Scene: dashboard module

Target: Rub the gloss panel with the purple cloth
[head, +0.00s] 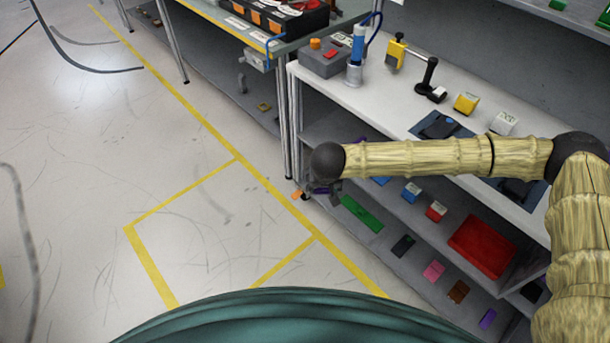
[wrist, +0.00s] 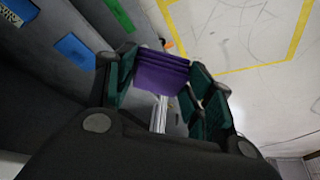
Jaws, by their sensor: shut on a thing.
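My gripper (wrist: 165,82) is shut on the purple cloth (wrist: 160,70), which shows as a folded, layered block between the fingers in the wrist view. In the head view my gripper (head: 322,192) hangs beside the shelf unit's left end, below the white worktop, with only a sliver of purple showing. A dark blue-black flat panel (head: 440,125) lies on the white worktop, to the right of and above my gripper. Another dark panel (head: 522,192) shows partly behind my arm. I cannot tell which one is the gloss panel.
The white worktop (head: 385,98) also carries a grey box (head: 324,62), a blue-and-silver cylinder (head: 356,58), a yellow-and-black stand and small blocks. Lower shelves hold a green strip (head: 362,214), a red tray (head: 482,247) and several small pieces. The floor at left is open.

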